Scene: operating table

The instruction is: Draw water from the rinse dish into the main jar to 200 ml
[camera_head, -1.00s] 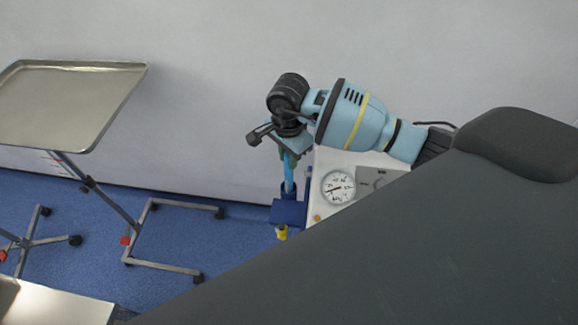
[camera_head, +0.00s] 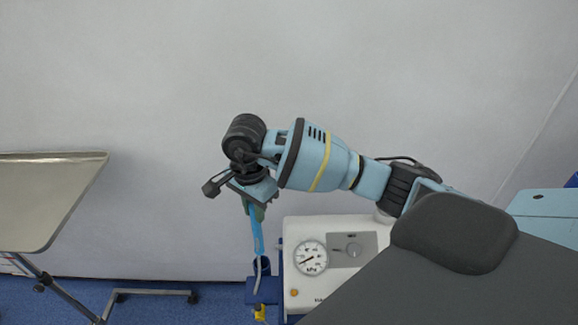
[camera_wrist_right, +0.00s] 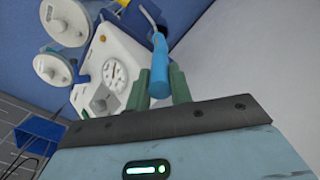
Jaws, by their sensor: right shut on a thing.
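My right gripper (camera_head: 254,212) is shut on a blue wand (camera_head: 257,235), which points down with a thin grey end. In the right wrist view my green fingers (camera_wrist_right: 160,88) pinch the wand's blue handle (camera_wrist_right: 159,62); its grey tip bends away. The wand overlaps a blue holder (camera_head: 264,290) on the side of the white suction unit (camera_head: 300,230); I cannot tell whether it touches it. Two jars show by their round pale lids (camera_wrist_right: 53,68) and (camera_wrist_right: 68,20) in the wrist view; their levels are hidden. No rinse dish or water is recognisable. My left gripper is not in view.
The unit's front has a round pressure gauge (camera_head: 310,257) and a knob (camera_head: 354,250). A steel tray (camera_head: 40,200) on a wheeled stand is at the left. A plain wall (camera_head: 150,80) stands behind.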

